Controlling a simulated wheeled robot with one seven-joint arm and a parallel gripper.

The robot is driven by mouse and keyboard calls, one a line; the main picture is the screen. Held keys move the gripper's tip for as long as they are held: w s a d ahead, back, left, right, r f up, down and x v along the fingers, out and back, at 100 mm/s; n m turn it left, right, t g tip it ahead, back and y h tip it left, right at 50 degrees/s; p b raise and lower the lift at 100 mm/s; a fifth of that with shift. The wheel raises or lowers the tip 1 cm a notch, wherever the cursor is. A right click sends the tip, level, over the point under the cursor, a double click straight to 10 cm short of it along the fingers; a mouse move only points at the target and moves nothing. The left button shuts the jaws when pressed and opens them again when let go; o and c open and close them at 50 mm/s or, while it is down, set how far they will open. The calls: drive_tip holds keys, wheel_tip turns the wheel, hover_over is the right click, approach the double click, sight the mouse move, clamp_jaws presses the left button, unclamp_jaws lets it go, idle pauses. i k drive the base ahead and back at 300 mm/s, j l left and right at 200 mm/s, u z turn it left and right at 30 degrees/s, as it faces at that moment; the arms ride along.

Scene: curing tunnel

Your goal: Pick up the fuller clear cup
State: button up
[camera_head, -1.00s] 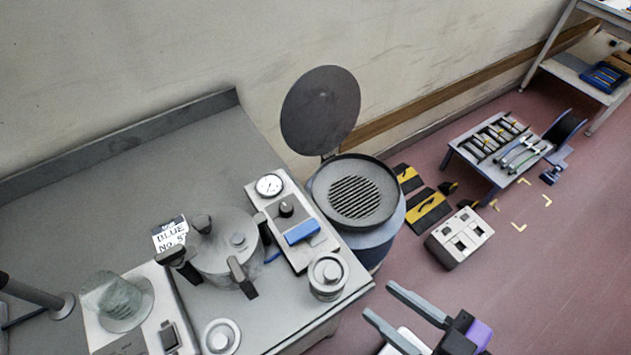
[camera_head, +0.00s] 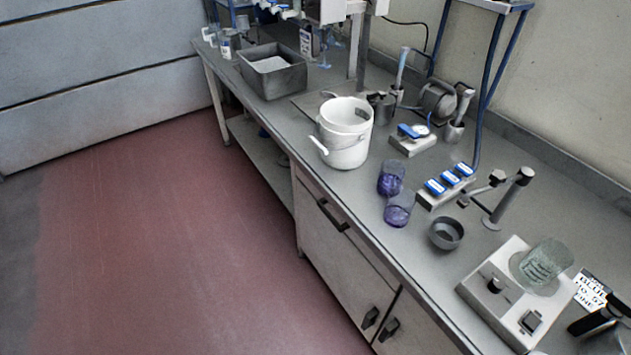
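Two clear cups with purple contents stand close together near the front edge of the grey bench. The rear cup (camera_head: 391,178) is just behind the front cup (camera_head: 399,209). Both look partly filled; at this size I cannot tell surely which holds more. My gripper is out of view.
A white bucket (camera_head: 345,145) stands behind and left of the cups. A rack with blue-topped blocks (camera_head: 446,188) and a small dark bowl (camera_head: 446,233) are to their right. A glass beaker (camera_head: 545,262) sits on a white hotplate device (camera_head: 500,310). The red floor (camera_head: 180,240) at left is clear.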

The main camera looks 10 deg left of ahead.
sight(392, 172)
drive_tip(key=u, duration=0.2)
drive_tip(key=i+j+u, duration=0.25)
drive_tip(key=i+j, duration=0.35)
drive_tip(key=i+j+u, duration=0.2)
drive_tip(key=i+j, duration=0.3)
drive_tip(key=i, duration=0.25)
drive_tip(key=l, duration=0.45)
